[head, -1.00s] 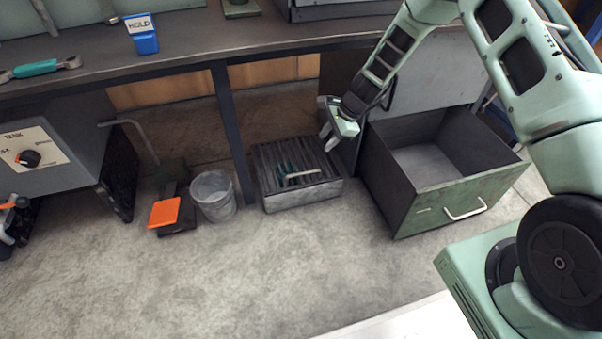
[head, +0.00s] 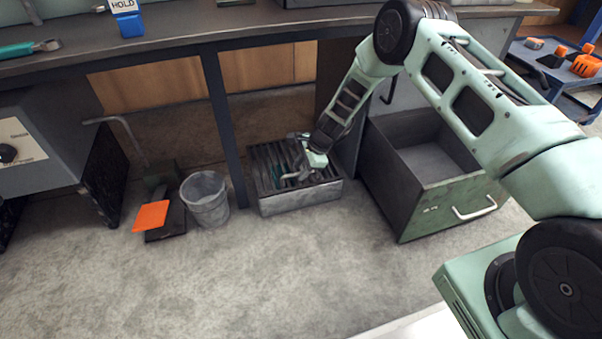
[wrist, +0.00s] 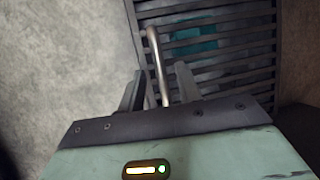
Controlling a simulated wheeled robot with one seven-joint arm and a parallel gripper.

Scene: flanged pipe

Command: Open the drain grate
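The drain grate (head: 262,170) is a dark slatted cover on a low grey box on the floor under the bench. It lies flat on the box. A pale bar handle (head: 291,176) stands on it, and also shows in the wrist view (wrist: 157,62). My gripper (head: 305,172) is low over the grate at the handle. In the wrist view my gripper (wrist: 158,90) has its two fingers apart, with the handle bar between them. I cannot tell whether a finger touches the bar. Something teal (wrist: 193,42) shows below the slats of the grate (wrist: 220,60).
A green drawer (head: 440,205) stands pulled open just right of the grate box. A bench leg (head: 226,125) and a grey bucket (head: 205,200) are on its left, with an orange dustpan (head: 151,216) beyond. The floor in front is clear.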

